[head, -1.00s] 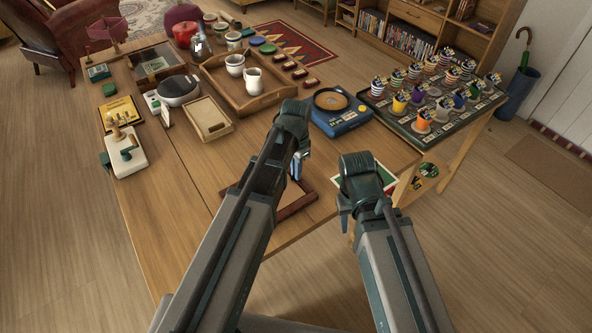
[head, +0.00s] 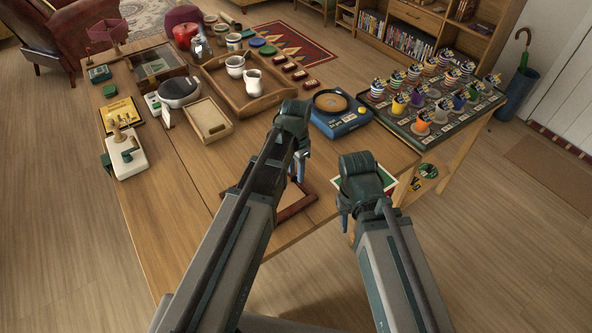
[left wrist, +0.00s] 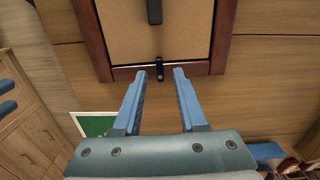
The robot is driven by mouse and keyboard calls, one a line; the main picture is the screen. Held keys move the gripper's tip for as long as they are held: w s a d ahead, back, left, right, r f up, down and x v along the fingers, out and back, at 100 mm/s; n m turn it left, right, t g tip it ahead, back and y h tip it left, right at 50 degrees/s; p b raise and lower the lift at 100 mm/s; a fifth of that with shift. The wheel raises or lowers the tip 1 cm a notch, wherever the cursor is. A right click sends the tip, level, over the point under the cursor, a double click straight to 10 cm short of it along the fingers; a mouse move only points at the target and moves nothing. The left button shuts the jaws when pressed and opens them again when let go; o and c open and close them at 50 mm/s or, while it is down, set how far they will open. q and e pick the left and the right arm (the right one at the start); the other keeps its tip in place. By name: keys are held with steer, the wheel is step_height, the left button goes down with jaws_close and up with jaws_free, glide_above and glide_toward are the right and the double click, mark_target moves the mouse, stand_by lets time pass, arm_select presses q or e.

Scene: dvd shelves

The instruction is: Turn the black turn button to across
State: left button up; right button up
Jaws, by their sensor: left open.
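A brown wooden frame with a tan backing panel (left wrist: 185,35) lies on the table; in the head view the frame (head: 290,213) is partly hidden behind my left arm. The small black turn button (left wrist: 159,70) sits at the frame's near edge in the left wrist view. Its long side runs up and down the picture, over the border between panel and wood. My left gripper (left wrist: 160,73) is open, its fingertips on either side of the button in the picture; contact cannot be told. In the head view my left gripper (head: 297,170) is over the frame. My right gripper (head: 345,222) hangs near the table's front edge.
A larger black piece (left wrist: 154,11) lies on the panel. A green and white card (head: 390,186) lies beside my right gripper. A blue device (head: 341,121), a wooden tray (head: 213,80) and a rack of cups (head: 400,125) stand beyond. The table left of the frame is clear.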

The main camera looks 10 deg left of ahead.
mark_target(296, 176)
arm_select(q)
step_height(296, 176, up, 13)
steer(key=p, duration=1.2)
steer(key=s+d+n, duration=0.2)
steer(key=s+d, duration=0.1)
steer(key=s, duration=0.4)
steer(key=s+d+n+y, duration=0.1)
steer(key=s+d+n, duration=0.1)
steer(key=s, duration=0.6)
steer(key=shift+s+d+n, duration=0.15)
steer(key=shift+d+n, duration=0.15)
steer(key=shift+d, duration=0.1)
